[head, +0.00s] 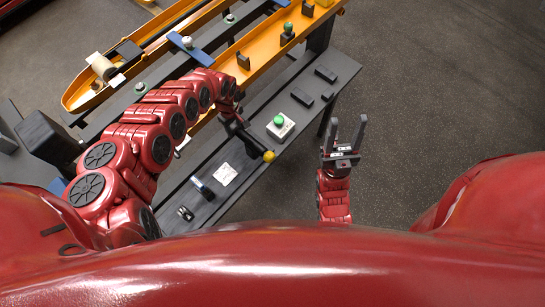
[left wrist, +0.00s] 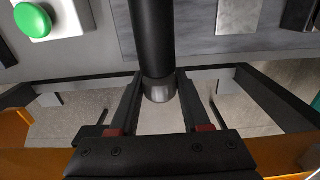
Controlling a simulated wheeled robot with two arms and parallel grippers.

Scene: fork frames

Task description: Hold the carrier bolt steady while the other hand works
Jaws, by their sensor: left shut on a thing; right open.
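The carrier bolt appears to be the dark rod (head: 249,141) with a yellow ball at one end, over the grey bench shelf. In the left wrist view it is a black cylinder (left wrist: 153,35) with a grey metal end, between the fingers. My left gripper (head: 237,122) is shut on it; the fingers are small and partly hidden in the head view. In the left wrist view the gripper (left wrist: 160,92) has a finger on each side of the metal end. My right gripper (head: 347,125) is open and empty, fingers pointing up the picture, over the floor right of the bench.
A white card (head: 225,174) and small dark blocks (head: 326,74) lie there too. An orange rail (head: 262,59) runs behind. The floor (head: 440,100) at right is clear.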

